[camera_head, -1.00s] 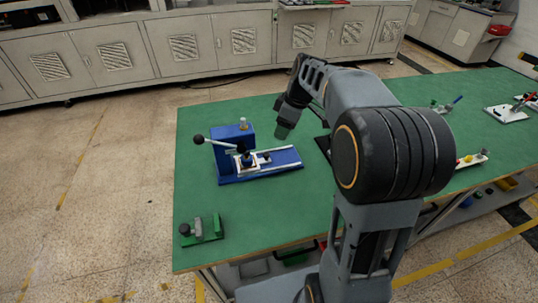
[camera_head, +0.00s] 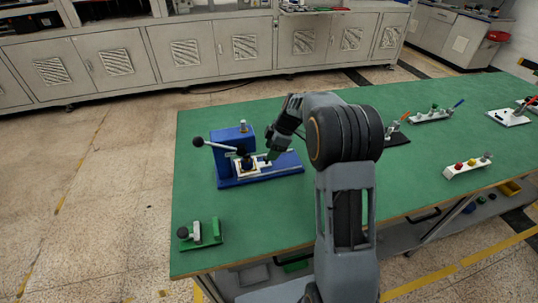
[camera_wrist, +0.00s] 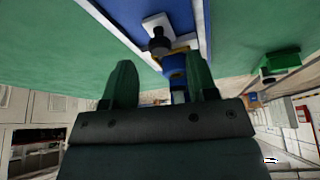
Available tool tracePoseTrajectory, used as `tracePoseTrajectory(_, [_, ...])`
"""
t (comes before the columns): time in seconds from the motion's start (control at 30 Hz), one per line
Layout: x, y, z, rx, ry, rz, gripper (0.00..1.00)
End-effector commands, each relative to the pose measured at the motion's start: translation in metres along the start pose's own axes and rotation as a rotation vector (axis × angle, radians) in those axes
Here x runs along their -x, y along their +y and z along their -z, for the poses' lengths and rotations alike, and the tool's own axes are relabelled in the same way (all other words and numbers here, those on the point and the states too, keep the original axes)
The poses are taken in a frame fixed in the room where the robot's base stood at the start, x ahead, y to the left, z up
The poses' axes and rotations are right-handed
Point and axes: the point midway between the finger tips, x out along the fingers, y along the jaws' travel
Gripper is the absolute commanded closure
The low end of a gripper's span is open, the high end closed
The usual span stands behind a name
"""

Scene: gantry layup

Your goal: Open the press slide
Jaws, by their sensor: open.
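The press (camera_head: 232,152) is a blue block on a blue base with two pale rails, near the left part of the green bench. A black-knobbed lever (camera_head: 222,145) sticks out to its left. The pale slide (camera_head: 250,169) sits between the rails close to the block. In the wrist view a black knob (camera_wrist: 159,44) stands on a small white plate. My gripper (camera_head: 271,154) is over the right side of the slide and partly hides it. In the wrist view my gripper (camera_wrist: 160,72) has its fingers apart. The knob shows beyond the fingertips, roughly between them; contact cannot be told.
A green fixture (camera_head: 205,234) stands at the bench's front left corner. A white block with coloured knobs (camera_head: 467,166) and other small fixtures (camera_head: 430,115) stand to the right. The bench (camera_head: 270,215) is clear in front of the press.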

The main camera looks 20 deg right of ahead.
Motion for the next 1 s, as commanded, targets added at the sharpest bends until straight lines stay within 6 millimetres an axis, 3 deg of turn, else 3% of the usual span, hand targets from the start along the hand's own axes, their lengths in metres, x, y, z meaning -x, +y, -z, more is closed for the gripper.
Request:
tracePoseTrajectory(0.23, [-0.023,0.0,0.0,0.002,0.0,0.0,0.47])
tracePoseTrajectory(0.63, [-0.028,0.0,0.0,0.001,-0.001,-0.002,0.47])
tracePoseTrajectory(1.0, [-0.027,0.0,0.0,0.001,0.0,-0.001,0.82])
